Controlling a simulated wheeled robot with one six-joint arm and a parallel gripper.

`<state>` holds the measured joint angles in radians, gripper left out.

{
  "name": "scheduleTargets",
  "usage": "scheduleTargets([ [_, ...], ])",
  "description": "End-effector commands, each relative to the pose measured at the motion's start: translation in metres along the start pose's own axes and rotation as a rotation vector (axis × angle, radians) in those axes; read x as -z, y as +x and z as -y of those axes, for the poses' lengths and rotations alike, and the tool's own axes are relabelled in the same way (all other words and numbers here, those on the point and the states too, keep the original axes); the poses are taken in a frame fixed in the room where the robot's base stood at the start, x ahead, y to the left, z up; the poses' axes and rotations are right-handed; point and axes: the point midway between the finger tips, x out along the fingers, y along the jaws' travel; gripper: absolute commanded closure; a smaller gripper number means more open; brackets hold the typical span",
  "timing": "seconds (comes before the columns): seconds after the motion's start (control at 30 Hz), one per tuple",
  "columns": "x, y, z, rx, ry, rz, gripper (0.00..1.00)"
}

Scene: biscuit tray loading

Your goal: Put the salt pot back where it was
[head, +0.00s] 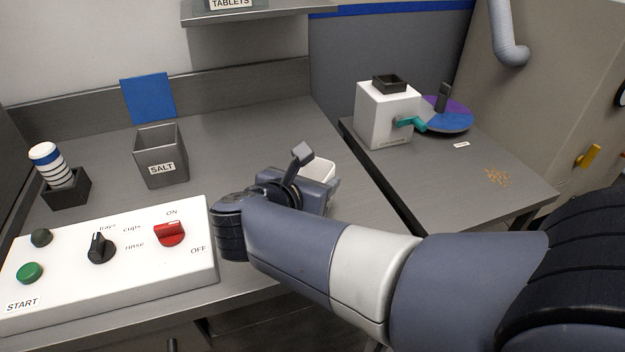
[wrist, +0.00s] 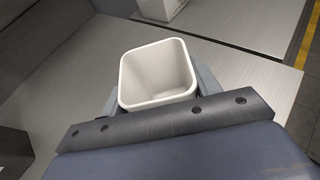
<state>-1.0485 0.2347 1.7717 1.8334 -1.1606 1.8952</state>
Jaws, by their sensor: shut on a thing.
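My gripper (head: 312,180) is shut on a white, square, open-topped pot (head: 320,167), above the right part of the main counter. In the wrist view my gripper (wrist: 160,100) has a finger on either side of the pot (wrist: 158,72), which looks empty; no label on it shows. A grey open box marked SALT (head: 161,145) stands on the counter to the left of my gripper, apart from it. The pot's lower part is hidden in the head view by my gripper. I cannot tell whether its base touches the counter.
A white control panel (head: 130,270) with a red switch fills the front left. A striped cylinder (head: 50,165) stands in a black holder at far left. A blue panel (head: 148,97) is behind the SALT box. A white machine (head: 385,115) stands on the right-hand table across a gap.

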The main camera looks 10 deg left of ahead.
Motion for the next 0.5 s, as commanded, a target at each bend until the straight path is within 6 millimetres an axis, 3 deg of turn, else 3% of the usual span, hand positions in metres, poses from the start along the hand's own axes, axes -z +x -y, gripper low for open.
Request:
scheduleTargets([
  [0.37, 0.0045, 0.0020, -0.0001, 0.000, 0.000, 0.001, 0.73],
  [0.4, 0.0032, 0.0014, -0.0001, 0.000, 0.000, 0.000, 0.39],
  [0.5, 0.0029, 0.0013, -0.0001, 0.000, 0.000, 0.000, 0.31],
])
